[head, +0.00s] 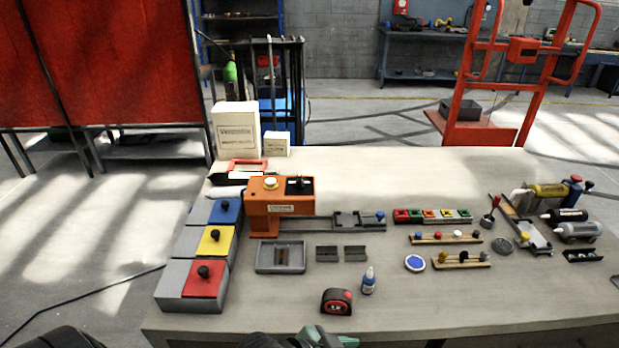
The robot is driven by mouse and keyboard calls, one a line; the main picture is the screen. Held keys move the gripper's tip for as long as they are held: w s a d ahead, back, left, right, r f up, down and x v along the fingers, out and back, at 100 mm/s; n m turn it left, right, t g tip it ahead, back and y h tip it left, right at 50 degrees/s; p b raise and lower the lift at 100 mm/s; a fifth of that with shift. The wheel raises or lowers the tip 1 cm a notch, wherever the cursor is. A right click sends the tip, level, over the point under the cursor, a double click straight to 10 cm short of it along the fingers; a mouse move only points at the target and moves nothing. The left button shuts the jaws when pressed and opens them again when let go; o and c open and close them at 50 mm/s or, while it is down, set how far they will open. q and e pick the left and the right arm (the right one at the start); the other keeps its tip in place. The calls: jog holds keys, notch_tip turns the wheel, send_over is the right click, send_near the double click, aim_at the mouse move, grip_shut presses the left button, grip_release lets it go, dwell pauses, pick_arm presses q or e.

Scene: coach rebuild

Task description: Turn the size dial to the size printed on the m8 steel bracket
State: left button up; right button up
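An orange machine (266,205) stands left of centre on the table. Neither gripper shows clearly. Dark shapes, one with green, cut the bottom edge; I cannot tell which of my parts they are, if any.
Grey boxes with blue (225,211), yellow (215,240) and red (204,280) knobbed lids line the left. A tape measure (336,301) and a small bottle (369,281) are in front. Racks (445,237) and tools fill the right. The front right table is clear.

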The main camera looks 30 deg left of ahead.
aim_at(299, 182)
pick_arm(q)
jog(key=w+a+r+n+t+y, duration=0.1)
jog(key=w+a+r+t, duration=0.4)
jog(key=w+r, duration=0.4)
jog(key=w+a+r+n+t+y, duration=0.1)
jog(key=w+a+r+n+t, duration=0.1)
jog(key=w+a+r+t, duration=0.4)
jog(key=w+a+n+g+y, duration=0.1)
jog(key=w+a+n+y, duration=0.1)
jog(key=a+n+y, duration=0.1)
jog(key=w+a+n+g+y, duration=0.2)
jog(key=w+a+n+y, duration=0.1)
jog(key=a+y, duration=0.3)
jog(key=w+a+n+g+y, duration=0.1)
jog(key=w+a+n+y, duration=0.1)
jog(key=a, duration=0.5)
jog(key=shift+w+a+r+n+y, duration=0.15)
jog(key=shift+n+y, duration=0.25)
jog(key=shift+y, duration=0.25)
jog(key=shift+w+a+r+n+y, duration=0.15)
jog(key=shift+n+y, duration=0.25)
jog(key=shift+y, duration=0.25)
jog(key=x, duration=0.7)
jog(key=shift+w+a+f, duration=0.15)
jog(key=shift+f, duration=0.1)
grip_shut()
